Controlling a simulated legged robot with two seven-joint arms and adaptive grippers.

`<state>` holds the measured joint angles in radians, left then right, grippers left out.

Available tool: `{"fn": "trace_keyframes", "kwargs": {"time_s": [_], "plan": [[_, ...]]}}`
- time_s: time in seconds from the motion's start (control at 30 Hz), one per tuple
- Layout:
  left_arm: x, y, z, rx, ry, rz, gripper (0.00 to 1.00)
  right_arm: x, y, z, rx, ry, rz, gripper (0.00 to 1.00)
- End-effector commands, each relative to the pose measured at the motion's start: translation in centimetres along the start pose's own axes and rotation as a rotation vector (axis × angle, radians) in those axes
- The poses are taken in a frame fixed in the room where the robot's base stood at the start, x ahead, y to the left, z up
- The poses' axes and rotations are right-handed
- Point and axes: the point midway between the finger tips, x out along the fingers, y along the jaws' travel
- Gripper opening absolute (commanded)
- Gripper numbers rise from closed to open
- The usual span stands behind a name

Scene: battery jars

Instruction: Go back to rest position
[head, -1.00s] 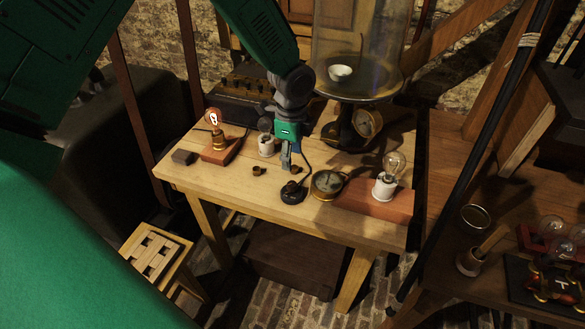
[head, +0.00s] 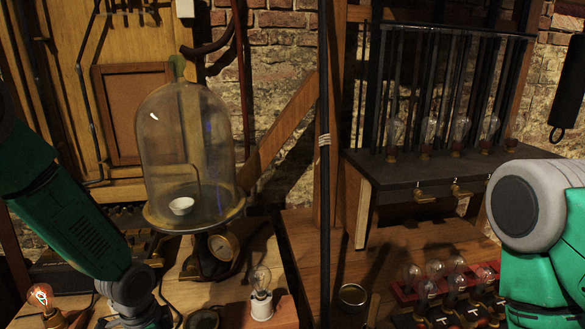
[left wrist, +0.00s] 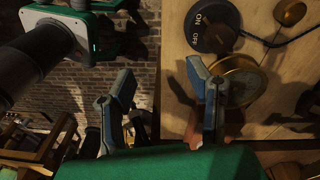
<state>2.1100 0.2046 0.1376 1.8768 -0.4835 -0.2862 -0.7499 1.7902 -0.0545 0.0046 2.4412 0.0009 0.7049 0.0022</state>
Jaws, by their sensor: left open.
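My left arm comes in from the left in the head view, with its wrist at the bottom edge and its fingers below the frame. In the left wrist view my left gripper (left wrist: 160,82) is open, with nothing held between its two fingers. Its right finger is in front of a round brass instrument (left wrist: 238,80) on the table; I cannot tell if they touch. Part of my right arm shows at the right edge of the head view, its gripper outside the frame. A dark link with green parts, likely mine, crosses the upper left of the left wrist view.
A glass bell jar (head: 185,130) stands on the left table. A lit bulb (head: 40,296) and a clear bulb (head: 260,281) are near the bottom. An on/off switch (left wrist: 211,30) lies on the wooden table (left wrist: 178,62).

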Motion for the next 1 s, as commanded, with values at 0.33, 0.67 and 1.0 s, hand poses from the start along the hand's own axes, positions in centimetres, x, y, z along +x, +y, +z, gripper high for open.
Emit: {"fn": "trace_keyframes", "kwargs": {"time_s": [0.33, 0.67, 1.0], "plan": [[17.1, 17.3, 7.9, -0.789, 0.01, -0.008, 0.46, 8.2, -0.1, 0.5, 0.0, -0.001, 0.0, 0.41], [18.3, 21.1, 12.4, -1.063, -0.002, -0.124, 0.46, 9.8, -0.1, 0.5, 0.0, 0.0, 0.0, 0.41], [18.2, 21.0, 12.3, -1.061, 0.0, -0.124, 0.34, 9.7, -0.1, 0.5, 0.0, 0.0, 0.0, 0.34]]}}
